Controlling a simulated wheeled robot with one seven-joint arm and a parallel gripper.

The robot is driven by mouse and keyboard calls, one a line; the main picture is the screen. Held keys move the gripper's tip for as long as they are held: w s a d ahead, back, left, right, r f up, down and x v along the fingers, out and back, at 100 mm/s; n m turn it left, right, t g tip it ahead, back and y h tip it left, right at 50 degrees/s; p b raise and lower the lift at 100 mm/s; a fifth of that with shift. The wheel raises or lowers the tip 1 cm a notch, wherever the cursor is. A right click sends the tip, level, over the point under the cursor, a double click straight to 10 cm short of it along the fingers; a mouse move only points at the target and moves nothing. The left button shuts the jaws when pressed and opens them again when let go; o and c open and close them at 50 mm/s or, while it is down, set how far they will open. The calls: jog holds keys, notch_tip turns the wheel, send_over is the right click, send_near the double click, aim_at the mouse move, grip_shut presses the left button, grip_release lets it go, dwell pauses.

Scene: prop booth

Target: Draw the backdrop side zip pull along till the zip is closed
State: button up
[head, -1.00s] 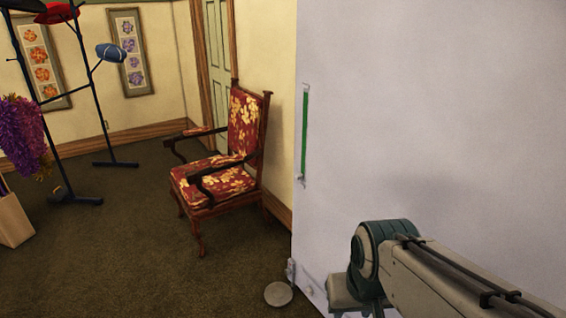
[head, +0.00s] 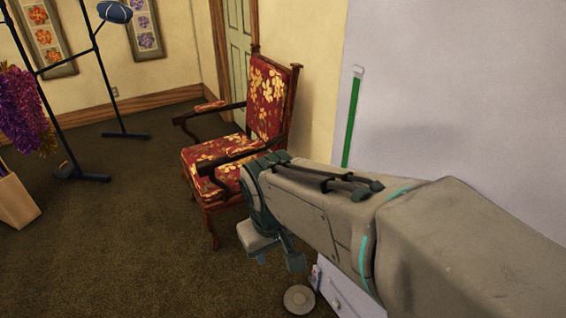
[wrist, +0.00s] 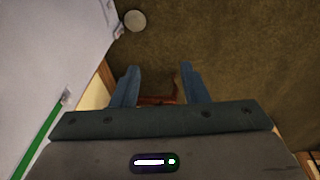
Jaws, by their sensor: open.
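The backdrop (head: 420,110) is a tall pale panel at the right in the head view; it also fills the left of the wrist view (wrist: 45,40). Its zip shows as an upright green strip (head: 351,122) near the left edge, its lower part hidden behind my arm. A pale piece caps its top. In the wrist view the green strip (wrist: 38,140) ends at a small grey piece (wrist: 67,96), which looks like the zip pull. My gripper (wrist: 159,68) is open and empty, apart from the strip and to its right in the wrist view, pointing at the floor.
A red floral armchair (head: 267,95) stands left of the backdrop, close behind my gripper in the head view. A round grey disc (head: 299,299) lies on the floor by the backdrop's foot. A dark rack (head: 107,75) stands farther left. The carpet between is clear.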

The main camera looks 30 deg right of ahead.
jog(key=w+d+f+n+g+h+b, duration=0.25)
jog(key=w+d+f+n+h, duration=0.2)
jog(key=d, duration=0.25)
jog(key=w+d+f+n+g+h+b, duration=0.2)
jog(key=w+d+f+n+h+b, duration=0.1)
jog(key=w+d+f+n+h, duration=0.25)
jog(key=w+d+f+n+t+h+b, duration=0.2)
jog(key=w+d+f+n+h, duration=0.15)
jog(key=w, duration=0.35)
jog(key=w+d+f+n+t+h+b, duration=0.1)
jog(key=w+d+f+n+t+h, duration=0.15)
jog(key=w+f+n+h, duration=0.4)
jog(key=w+d+r+m+y, duration=0.1)
jog(key=w+d+r+y, duration=0.1)
jog(key=d, duration=1.2)
jog(key=shift+w+m+g+y, duration=0.2)
jog(key=shift+m+g+y, duration=0.1)
jog(key=shift+g+y, duration=0.1)
jog(key=shift+r, duration=0.1)
